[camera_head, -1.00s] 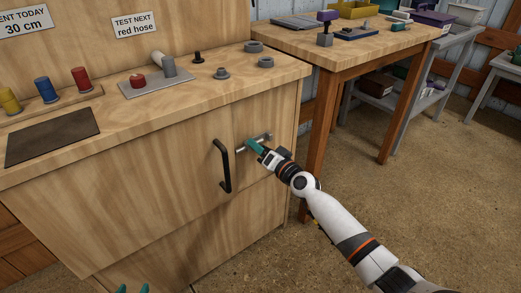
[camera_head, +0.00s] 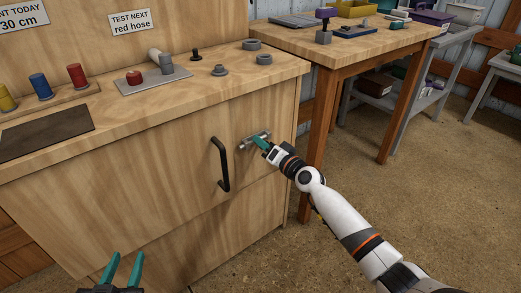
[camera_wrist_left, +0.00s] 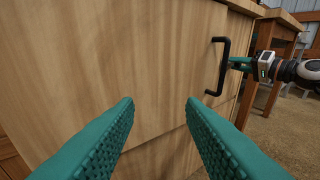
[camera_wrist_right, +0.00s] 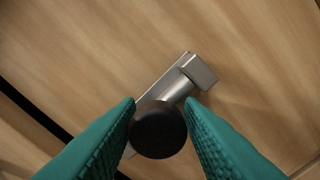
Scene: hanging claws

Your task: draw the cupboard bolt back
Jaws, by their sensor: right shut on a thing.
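The bolt (camera_head: 248,142) is a grey metal bar on a plate, high on the right of the wooden cupboard front (camera_head: 150,175). My right gripper (camera_head: 260,142) is shut on the bolt's round black knob (camera_wrist_right: 158,130), with one finger on each side in the right wrist view. The silver rod runs from behind the knob up and right to a square metal block (camera_wrist_right: 199,71). The knob and fingers hide part of the bolt. My left gripper (camera_head: 122,270) is open and empty, low in front of the cupboard; its spread fingers show in the left wrist view (camera_wrist_left: 160,110).
A black bar handle (camera_head: 221,165) stands out from the cupboard front, left of the bolt. Pegs, rings and a grey plate (camera_head: 150,82) lie on the worktop above. A second wooden table (camera_head: 340,52) stands close on the right.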

